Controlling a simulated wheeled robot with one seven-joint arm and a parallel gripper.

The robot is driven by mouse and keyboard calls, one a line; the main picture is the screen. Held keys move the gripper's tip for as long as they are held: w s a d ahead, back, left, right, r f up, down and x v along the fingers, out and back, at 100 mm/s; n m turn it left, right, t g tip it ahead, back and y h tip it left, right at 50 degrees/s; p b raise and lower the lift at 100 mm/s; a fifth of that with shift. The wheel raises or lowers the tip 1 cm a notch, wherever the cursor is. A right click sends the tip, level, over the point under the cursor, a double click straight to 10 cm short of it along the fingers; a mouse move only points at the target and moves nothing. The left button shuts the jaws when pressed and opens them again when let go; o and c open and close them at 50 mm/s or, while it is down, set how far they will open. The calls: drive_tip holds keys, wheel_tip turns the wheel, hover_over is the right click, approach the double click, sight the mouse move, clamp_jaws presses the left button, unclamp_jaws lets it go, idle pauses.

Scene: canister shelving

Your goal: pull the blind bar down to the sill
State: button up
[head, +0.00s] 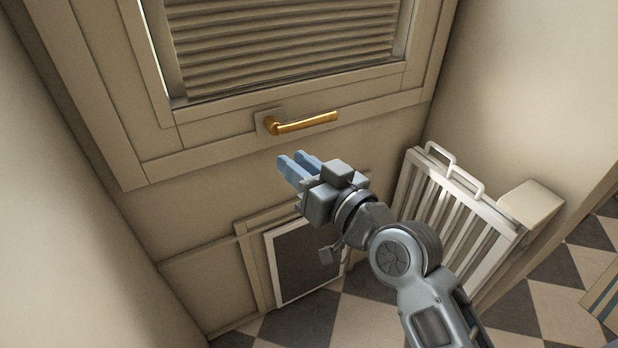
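A beige slatted blind (285,45) hangs over the pane at the top of the door. Its lower edge lies close above the bottom of the pane frame. I cannot clearly pick out a separate bar there, and the blind's top is out of the picture. The ledge below the pane (290,97) runs across as the sill. My gripper (292,158) has blue fingers pointing up and left, below the door handle and apart from the blind. Two fingertips show close together with nothing visible held. I cannot tell whether they are fully shut.
A brass lever handle (305,123) juts from the door between the blind and my gripper. A framed dark flap (305,262) sits low on the door. A white slatted gate (455,215) stands at right. Checkered floor (365,318) is open below.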

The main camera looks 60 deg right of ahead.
drive_tip(key=shift+s+a+f+n, duration=0.2)
drive_tip(key=shift+s+a+n, duration=0.1)
drive_tip(key=shift+s+a, duration=0.2)
drive_tip(key=shift+s+a+f+n, duration=0.15)
drive_tip(key=shift+s+a+n, duration=0.15)
drive_tip(key=shift+s+a, duration=0.15)
